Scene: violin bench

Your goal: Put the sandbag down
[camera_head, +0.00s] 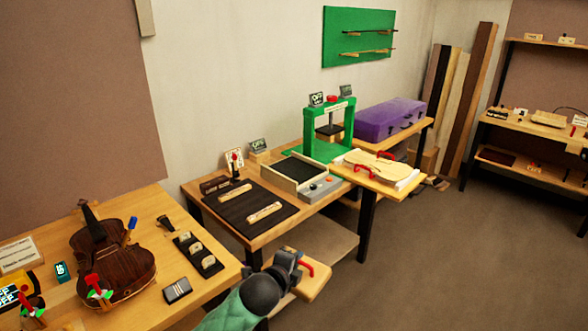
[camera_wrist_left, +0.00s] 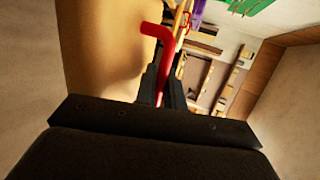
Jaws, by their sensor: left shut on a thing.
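The sandbag (camera_head: 315,284) is a tan block-like piece with a red handle. My left gripper (camera_head: 298,262) is shut on the red handle and holds the sandbag at the lower middle of the head view, in front of the bench. In the left wrist view the fingers (camera_wrist_left: 162,88) close around the red handle, and the tan side of the sandbag (camera_wrist_left: 105,50) fills the left of the picture. I cannot tell whether its underside touches anything. My right gripper is not in view.
A violin (camera_head: 112,262) and small tools lie on the left bench. The middle bench has a dark mat (camera_head: 245,222), an open wooden tray (camera_head: 292,188) and a green press (camera_head: 308,135). A pale plate with red handles (camera_head: 378,165) lies on a board. Floor (camera_head: 450,260) at right is clear.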

